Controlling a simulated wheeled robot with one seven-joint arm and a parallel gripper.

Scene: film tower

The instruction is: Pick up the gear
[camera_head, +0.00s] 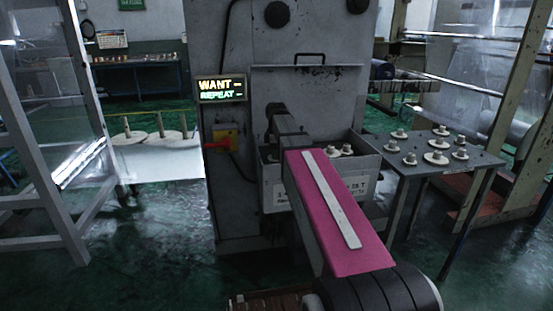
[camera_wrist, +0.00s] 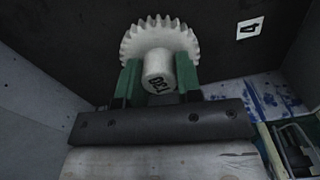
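The white gear (camera_wrist: 160,38) is in the wrist view, its toothed rim behind and its round hub facing me. Dark characters are printed on the hub. My gripper (camera_wrist: 158,73) has one green finger on each side of the hub. Both fingers look pressed against it with no clear gap, so it appears shut on the gear. Whether the gear still rests on something is hidden. White gears (camera_head: 345,150) show inside that bin.
A metal table (camera_head: 400,171) on the right holds several white gears. The grey machine tower (camera_head: 228,130) stands behind the bin, with a lit sign (camera_head: 220,90). In the wrist view, dark and grey walls surround the gear, with a tag (camera_wrist: 250,29) marked 4.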

